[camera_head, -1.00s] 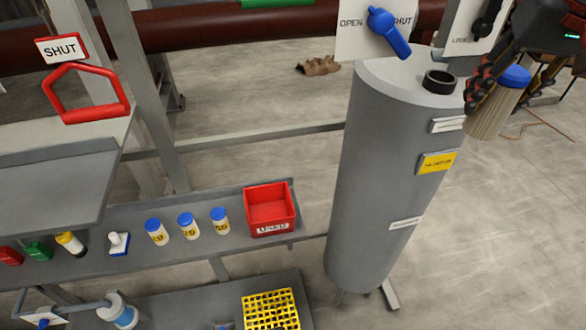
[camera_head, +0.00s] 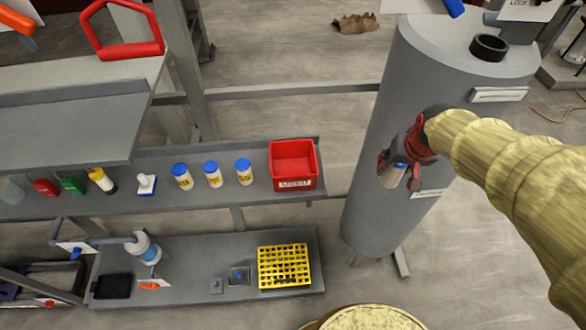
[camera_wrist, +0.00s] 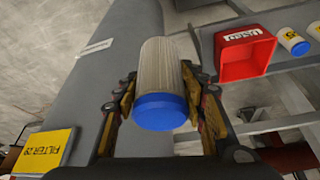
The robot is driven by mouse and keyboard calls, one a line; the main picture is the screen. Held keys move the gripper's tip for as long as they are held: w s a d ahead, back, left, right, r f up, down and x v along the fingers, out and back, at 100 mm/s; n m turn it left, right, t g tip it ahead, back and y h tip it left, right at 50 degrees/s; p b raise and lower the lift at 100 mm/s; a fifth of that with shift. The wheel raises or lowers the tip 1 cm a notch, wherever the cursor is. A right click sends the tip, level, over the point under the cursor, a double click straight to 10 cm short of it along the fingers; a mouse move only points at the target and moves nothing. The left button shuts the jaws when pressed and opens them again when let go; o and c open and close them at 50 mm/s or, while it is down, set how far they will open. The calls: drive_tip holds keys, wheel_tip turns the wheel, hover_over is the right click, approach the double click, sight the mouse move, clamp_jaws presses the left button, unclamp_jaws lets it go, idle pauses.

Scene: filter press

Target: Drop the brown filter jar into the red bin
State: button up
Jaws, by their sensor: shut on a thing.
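The brown filter jar (camera_head: 394,177), ribbed with a blue lid, is held in my gripper (camera_head: 402,170) in front of the grey cylinder. In the wrist view the jar (camera_wrist: 160,72) lies between the two fingers of my gripper (camera_wrist: 160,90), with its blue lid toward the camera. The red bin (camera_head: 293,184), open-topped and labelled USED, stands at the right end of the shelf. It also shows in the wrist view (camera_wrist: 240,68), to the right of the jar and apart from it. The bin looks empty.
Several white jars with blue lids (camera_head: 213,175) stand on the shelf (camera_head: 232,205) left of the bin. The tall grey cylinder (camera_head: 375,195) is right of the bin. A yellow rack (camera_head: 284,267) sits on the lower shelf. A post and rail are behind.

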drive_tip(key=w+a+f, duration=0.2)
drive_tip(key=w+f, duration=0.1)
drive_tip(key=f, duration=0.7)
drive_tip(key=w+a+f+n, duration=0.1)
drive_tip(key=w+a+f, duration=0.2)
drive_tip(key=f, duration=0.8)
drive_tip(key=shift+a, duration=0.25)
